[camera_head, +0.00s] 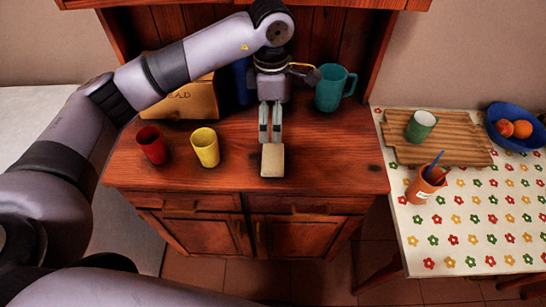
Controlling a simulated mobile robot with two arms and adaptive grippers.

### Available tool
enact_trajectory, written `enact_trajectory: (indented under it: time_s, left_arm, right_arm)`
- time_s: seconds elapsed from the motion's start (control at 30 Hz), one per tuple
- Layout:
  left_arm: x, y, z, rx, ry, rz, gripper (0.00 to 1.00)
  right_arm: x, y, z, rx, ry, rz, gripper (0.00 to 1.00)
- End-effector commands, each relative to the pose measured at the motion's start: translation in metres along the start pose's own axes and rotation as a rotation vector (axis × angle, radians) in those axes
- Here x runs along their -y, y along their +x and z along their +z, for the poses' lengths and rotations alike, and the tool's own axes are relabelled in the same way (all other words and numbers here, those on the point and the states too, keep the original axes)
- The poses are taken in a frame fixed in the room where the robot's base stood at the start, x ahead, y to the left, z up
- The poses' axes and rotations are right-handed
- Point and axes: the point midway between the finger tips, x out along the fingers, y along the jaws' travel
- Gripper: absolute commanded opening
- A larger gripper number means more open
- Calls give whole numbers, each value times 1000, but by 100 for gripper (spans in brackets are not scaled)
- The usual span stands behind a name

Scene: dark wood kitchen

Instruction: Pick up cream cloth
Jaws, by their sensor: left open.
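The cream cloth (272,161) is a small pale block-like piece lying on the dark wood cabinet top, near its front edge. My left gripper (270,138) reaches down from above, with its fingertips right at the far edge of the cloth. Its jaws are open. Whether the fingertips touch the cloth cannot be made out. My right gripper does not show.
A red cup (152,145) and a yellow cup (205,147) stand left of the cloth. A teal pitcher (335,88) stands behind right, a bread box (188,99) behind left. The right part of the cabinet top (345,160) is clear. A flowered table (470,220) stands at right.

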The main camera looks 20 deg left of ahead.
Motion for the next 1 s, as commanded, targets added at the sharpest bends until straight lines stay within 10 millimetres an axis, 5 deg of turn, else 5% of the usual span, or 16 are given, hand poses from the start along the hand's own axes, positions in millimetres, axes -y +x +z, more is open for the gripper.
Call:
enact_trajectory:
  time_s: [0.4,1.0]
  left_arm:
    - [2,82,1,3,0,-4,100]
    - [4,144,5,4,2,-3,100]
  right_arm:
    - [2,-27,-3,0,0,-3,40]
    - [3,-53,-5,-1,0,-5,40]
